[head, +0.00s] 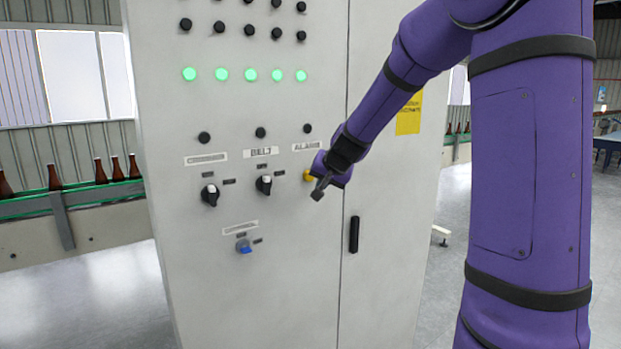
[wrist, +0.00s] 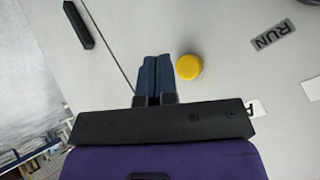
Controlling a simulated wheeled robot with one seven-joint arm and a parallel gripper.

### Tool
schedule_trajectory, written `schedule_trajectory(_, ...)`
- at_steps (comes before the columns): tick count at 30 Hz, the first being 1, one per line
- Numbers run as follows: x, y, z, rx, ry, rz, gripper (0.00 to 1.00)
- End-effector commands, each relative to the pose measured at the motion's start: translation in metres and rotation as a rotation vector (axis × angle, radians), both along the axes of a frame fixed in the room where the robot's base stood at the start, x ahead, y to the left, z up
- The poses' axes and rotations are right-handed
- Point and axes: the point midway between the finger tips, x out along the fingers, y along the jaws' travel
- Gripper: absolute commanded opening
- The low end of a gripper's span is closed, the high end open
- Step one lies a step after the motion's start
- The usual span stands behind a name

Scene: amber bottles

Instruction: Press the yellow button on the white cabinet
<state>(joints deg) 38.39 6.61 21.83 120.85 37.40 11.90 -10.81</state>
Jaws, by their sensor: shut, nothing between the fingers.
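The white cabinet (head: 255,215) fills the middle of the head view. Its round yellow button (head: 308,176) is below the ALARM label, partly hidden behind my gripper (head: 319,190). In the wrist view the yellow button (wrist: 189,66) shows whole, just to the right of my gripper's fingertips (wrist: 156,60). My fingers are shut together with nothing between them. They are close to the cabinet front; a small sideways space shows between them and the button. I cannot tell whether the fingertips touch the panel.
Black rotary switches (head: 264,185) and a blue switch (head: 244,247) sit left of the button. A black door handle (head: 354,234) is below right. Green lamps (head: 250,75) glow above. A conveyor with amber bottles (head: 101,172) stands at left.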

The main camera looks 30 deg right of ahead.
Motion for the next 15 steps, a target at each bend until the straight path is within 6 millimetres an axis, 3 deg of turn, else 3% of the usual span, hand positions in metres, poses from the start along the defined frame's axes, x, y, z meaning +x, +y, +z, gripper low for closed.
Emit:
schedule_trajectory(7, -0.022, -0.002, 0.0, -0.002, 0.001, -0.002, 0.0)
schedule_trajectory(15, -0.028, -0.001, 0.0, 0.0, 0.0, 0.0, 0.0)
